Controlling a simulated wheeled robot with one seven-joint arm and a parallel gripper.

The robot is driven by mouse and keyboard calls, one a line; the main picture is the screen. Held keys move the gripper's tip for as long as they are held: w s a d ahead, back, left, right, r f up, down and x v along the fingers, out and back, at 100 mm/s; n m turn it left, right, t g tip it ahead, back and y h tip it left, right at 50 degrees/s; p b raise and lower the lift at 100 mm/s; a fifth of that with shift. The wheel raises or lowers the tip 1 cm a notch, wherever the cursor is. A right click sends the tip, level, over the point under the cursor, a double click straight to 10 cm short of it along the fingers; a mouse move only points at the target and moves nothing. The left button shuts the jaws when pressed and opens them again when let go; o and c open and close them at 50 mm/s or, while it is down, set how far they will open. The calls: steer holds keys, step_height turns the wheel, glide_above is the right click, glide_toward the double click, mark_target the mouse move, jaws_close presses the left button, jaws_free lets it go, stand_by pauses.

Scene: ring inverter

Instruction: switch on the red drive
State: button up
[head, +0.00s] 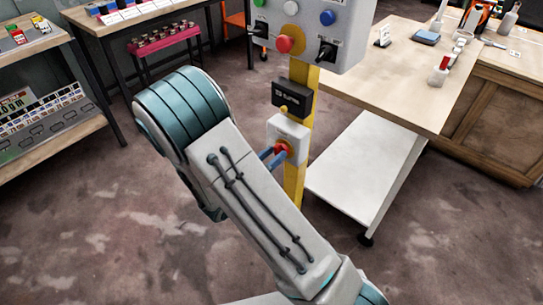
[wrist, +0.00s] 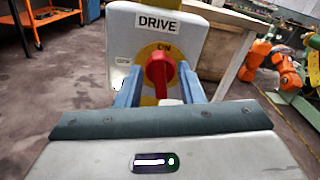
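The red drive switch is a red rotary handle (wrist: 158,72) on a yellow disc, on a pale box (wrist: 110,35) labelled DRIVE. In the wrist view the handle stands upright, with the word ON just above it; a small label sits at the disc's left. In the head view the box (head: 300,132) is low on a yellow post, and the handle (head: 283,147) is partly hidden by my fingers. My gripper (wrist: 161,90) has its blue fingers apart, one on each side of the handle. I cannot tell whether they touch it. My gripper also shows in the head view (head: 274,158).
Above on the yellow post (head: 298,175) are a black box (head: 298,98) and a grey panel (head: 335,45) with buttons, a red knob and black switches. A wooden table (head: 400,80) stands close on the right, shelves (head: 45,120) on the left. The floor around is open.

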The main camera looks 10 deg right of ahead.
jaws_close()
steer(key=shift+s+d+f+m+b, duration=0.15)
steer(key=shift+m+b, duration=0.55)
steer(key=shift+m, duration=0.9)
jaws_free()
steer(key=v, duration=1.3)
steer(key=shift+s+a+p, duration=0.25)
steer(key=shift+a+p, duration=0.1)
steer(key=shift+p, duration=0.1)
